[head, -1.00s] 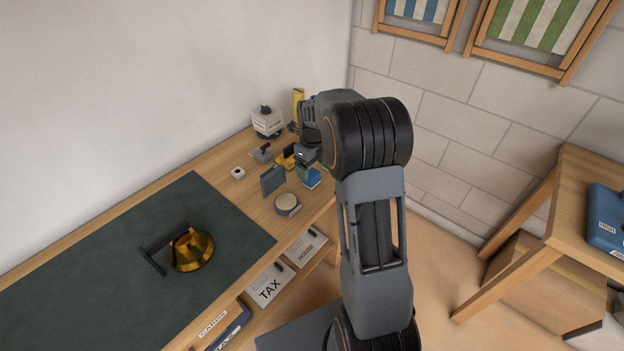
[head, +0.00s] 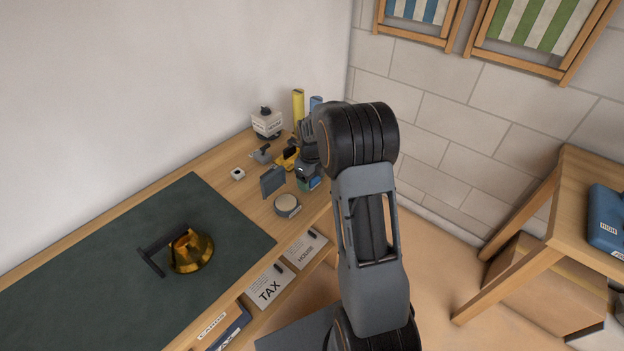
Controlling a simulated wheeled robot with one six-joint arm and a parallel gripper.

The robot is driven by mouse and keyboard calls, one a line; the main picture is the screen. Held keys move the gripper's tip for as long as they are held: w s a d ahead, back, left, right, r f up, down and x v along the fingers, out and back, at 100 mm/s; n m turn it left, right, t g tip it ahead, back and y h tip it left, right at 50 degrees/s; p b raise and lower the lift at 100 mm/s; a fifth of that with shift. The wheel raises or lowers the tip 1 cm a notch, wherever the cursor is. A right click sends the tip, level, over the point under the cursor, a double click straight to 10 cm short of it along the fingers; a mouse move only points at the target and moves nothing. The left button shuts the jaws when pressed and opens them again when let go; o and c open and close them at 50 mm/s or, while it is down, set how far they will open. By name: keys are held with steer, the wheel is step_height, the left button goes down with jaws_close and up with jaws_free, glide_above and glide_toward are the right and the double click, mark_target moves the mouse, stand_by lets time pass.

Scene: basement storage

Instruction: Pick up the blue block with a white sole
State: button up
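The blue block (head: 318,184) is at the right end of the wooden bench, mostly hidden behind my gripper; only a small blue patch shows. Its white sole cannot be made out. My gripper (head: 307,183) points down, with its fingertips low at the block. The fingers overlap the block in this view, and I cannot tell whether they are around it, touching it, or open or shut.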

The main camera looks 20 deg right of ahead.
steer(key=c, duration=0.8)
steer(key=shift+r, duration=0.5)
step_height(320, 180, up, 2)
steer(key=shift+r, duration=0.2)
steer(key=s+a+r, duration=0.1)
steer(key=s+r, duration=0.2)
steer(key=s, duration=0.1)
steer(key=s+a+r, duration=0.1)
steer(key=s+r, duration=0.2)
steer(key=s, duration=0.2)
steer(key=s+a+r, duration=0.1)
steer(key=s+r, duration=0.2)
steer(key=s, duration=0.1)
steer(key=shift+s+a+r, duration=0.2)
steer(key=shift+s+r, duration=0.1)
steer(key=shift+r, duration=0.05)
